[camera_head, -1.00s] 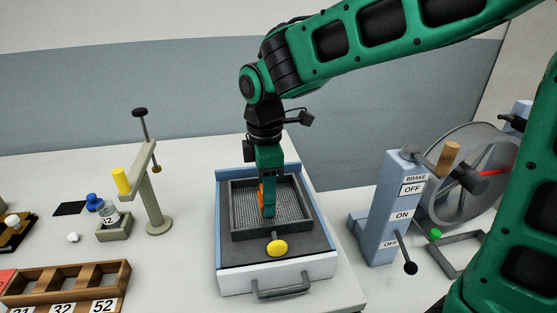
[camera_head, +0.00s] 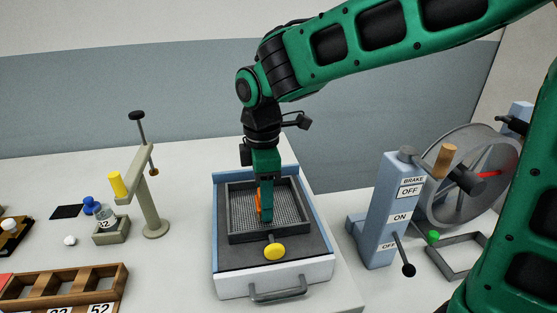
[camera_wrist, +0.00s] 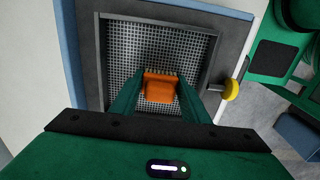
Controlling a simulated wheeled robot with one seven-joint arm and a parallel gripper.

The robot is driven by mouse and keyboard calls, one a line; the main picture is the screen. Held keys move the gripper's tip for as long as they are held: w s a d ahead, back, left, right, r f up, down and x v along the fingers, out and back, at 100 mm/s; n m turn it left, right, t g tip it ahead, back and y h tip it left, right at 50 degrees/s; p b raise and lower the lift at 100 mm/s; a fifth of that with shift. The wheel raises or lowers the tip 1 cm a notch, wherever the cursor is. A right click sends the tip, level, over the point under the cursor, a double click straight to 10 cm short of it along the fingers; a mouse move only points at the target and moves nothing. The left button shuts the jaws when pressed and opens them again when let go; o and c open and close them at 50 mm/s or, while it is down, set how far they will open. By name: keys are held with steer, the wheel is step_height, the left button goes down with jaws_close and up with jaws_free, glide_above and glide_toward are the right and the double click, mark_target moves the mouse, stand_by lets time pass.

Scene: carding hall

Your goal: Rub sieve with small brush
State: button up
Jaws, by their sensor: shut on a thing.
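The sieve (camera_head: 293,210) is a dark grey square frame with a light metal mesh, set in a blue and white box. It also shows in the wrist view (camera_wrist: 208,48). My gripper (camera_head: 266,215) points down over the mesh, left of its middle. In the wrist view my gripper (camera_wrist: 160,98) is shut on the small brush (camera_wrist: 159,87), which has an orange body. A sliver of orange shows beside the fingers in the head view. The brush's lower end is at or just above the mesh; I cannot tell if it touches.
A yellow knob (camera_head: 274,252) sits at the sieve's front, above a grey handle (camera_head: 278,289). A blue brake post (camera_head: 394,215) and a grey wheel (camera_head: 470,180) stand at right. A stand with a yellow cylinder (camera_head: 118,184) and a wooden rack (camera_head: 65,285) are at left.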

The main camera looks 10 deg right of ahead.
steer(key=shift+d+r, duration=0.1)
steer(key=shift+r, duration=4.05)
